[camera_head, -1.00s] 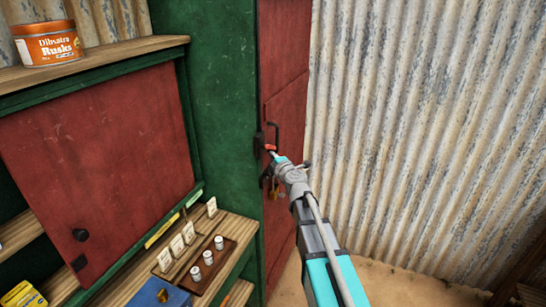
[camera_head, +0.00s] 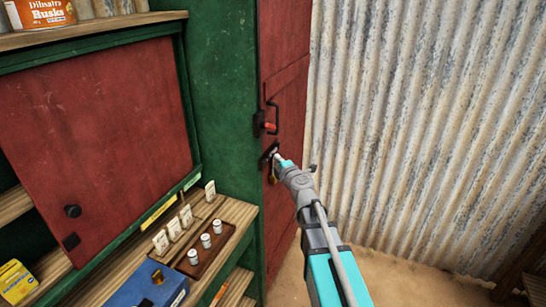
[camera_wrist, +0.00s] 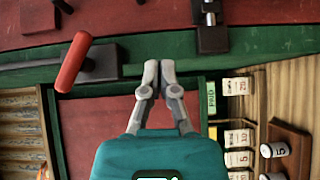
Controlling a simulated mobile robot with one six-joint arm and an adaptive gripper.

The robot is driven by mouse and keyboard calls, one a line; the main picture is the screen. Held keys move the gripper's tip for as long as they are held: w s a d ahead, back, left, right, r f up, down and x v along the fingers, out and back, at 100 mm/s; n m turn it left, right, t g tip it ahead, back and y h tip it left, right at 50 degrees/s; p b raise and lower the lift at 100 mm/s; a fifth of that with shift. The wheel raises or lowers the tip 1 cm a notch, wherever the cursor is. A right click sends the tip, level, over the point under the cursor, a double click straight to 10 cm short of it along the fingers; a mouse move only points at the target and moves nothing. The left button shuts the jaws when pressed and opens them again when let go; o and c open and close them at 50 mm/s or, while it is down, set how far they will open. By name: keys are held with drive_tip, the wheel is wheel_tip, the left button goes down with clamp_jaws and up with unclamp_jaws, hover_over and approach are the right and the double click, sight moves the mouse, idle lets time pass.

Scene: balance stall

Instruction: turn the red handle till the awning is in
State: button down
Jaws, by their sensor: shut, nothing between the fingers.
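The red handle (camera_head: 270,127) is a short red grip on a dark crank mount at the edge of the red door, beside the green post. In the wrist view the red handle (camera_wrist: 73,62) stands left of my fingers, tilted, with a clear gap. My gripper (camera_head: 279,158) is just below the handle in the head view, near a dark latch. In the wrist view my gripper (camera_wrist: 158,68) has its fingertips together, with nothing held, in front of the green frame. I cannot make out the awning in either view.
A brass padlock (camera_head: 272,178) hangs by the latch, close to my gripper. The counter at left holds a brown tray (camera_head: 196,268) with white jars, price cards (camera_head: 174,228) and a blue box (camera_head: 148,287). A corrugated wall (camera_head: 410,130) stands at right.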

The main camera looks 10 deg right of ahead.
drive_tip(key=shift+s+d+f+b, duration=0.6)
drive_tip(key=shift+s+f, duration=0.15)
drive_tip(key=shift+s, duration=0.1)
drive_tip(key=shift+s+d+f+b, duration=0.45)
drive_tip(key=shift+s+f+b, duration=0.1)
drive_tip(key=shift+s+f, duration=0.25)
